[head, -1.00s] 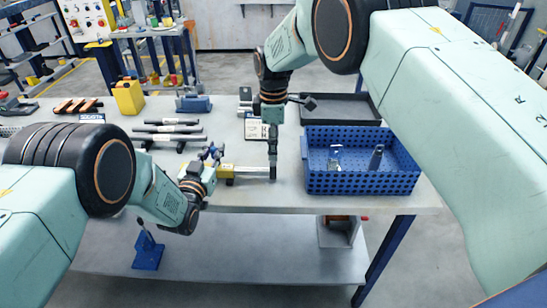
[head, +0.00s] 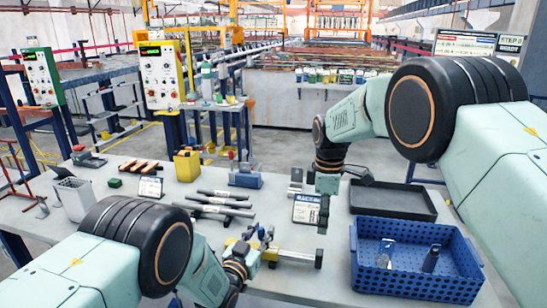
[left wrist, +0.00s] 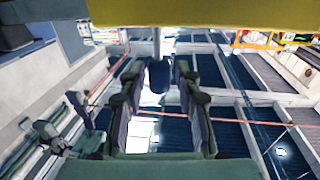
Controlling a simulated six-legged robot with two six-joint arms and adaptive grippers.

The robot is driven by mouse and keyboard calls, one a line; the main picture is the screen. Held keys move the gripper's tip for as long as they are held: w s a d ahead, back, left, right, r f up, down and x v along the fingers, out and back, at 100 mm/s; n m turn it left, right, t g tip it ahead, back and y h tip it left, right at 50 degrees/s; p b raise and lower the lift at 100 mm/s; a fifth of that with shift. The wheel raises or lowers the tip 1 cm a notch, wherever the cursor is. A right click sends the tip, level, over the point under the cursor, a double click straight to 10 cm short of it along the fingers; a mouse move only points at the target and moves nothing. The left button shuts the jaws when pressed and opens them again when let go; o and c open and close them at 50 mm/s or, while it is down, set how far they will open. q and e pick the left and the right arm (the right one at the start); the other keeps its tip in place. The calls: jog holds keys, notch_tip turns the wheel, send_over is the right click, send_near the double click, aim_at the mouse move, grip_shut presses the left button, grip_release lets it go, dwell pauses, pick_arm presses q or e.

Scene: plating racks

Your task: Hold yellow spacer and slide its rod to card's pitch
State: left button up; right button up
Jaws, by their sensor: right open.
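The yellow spacer (head: 240,243) lies near the table's front edge in the head view, with its silver rod (head: 298,254) running right to a dark end block (head: 319,258). My left gripper (head: 264,237) is at the yellow part, its fingers sticking up past it. In the left wrist view its two fingers (left wrist: 158,78) stand apart with a dark piece between them, and a yellow band (left wrist: 205,13) crosses the top. Whether they grip is unclear. My right gripper (head: 322,214) is open, pointing down above the end block. A printed card (head: 306,209) stands just left of it.
A blue perforated crate (head: 410,288) with metal parts stands at right, a dark tray (head: 392,199) behind it. Several dark rods (head: 215,208) lie behind the spacer. A yellow block (head: 187,166), another card (head: 150,187) and a grey holder (head: 72,199) stand further left.

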pick_arm(q)
jog(key=shift+o, duration=0.7)
jog(key=shift+r, duration=0.1)
jog(key=shift+r, duration=0.1)
